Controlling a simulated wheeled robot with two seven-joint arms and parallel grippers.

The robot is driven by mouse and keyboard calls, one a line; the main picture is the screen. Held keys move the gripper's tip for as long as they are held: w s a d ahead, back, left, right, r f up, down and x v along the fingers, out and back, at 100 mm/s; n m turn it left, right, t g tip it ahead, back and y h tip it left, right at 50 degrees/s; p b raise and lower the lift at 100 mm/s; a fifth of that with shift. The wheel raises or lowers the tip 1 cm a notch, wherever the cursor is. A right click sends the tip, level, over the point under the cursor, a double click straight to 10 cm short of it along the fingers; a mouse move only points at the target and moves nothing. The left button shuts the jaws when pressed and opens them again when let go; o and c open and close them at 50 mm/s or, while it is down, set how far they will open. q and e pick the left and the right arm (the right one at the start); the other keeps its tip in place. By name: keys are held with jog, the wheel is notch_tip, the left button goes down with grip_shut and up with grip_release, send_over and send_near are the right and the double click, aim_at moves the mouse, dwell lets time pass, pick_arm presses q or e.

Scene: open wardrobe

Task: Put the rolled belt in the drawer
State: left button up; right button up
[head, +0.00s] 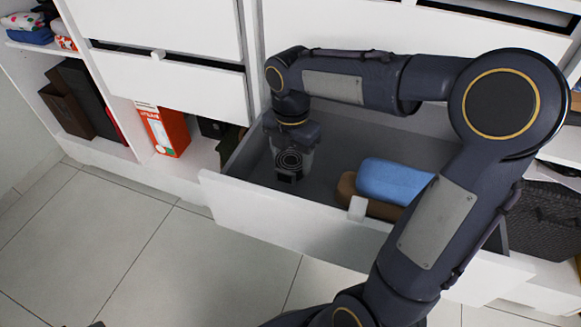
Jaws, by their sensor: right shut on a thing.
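The open drawer (280,205) is pulled out low in the white wardrobe, with a grey inside and a white front. My right gripper (290,172) points down inside the drawer's left part. It is shut on the rolled belt (289,160), a dark coil with its spiral side facing me. I cannot tell whether the belt touches the drawer floor. My left gripper is not in view.
A blue case (393,180) and a brown item (347,188) lie in the right part of the drawer. An orange box (165,130) stands on the shelf to the left. My right arm covers the drawer's right end.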

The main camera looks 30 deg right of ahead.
aim_at(291, 159)
jog(key=shift+w+f+b, duration=0.1)
jog(key=shift+f+b, duration=0.35)
jog(key=shift+f, duration=1.2)
jog(key=shift+f, duration=0.2)
jog(key=o, duration=1.1)
jog(key=shift+r, duration=0.15)
notch_tip(291, 159, up, 12)
jog(key=p, duration=0.4)
jog(key=shift+f, duration=0.25)
jog(key=shift+r+p, duration=0.3)
jog(key=shift+r, duration=0.05)
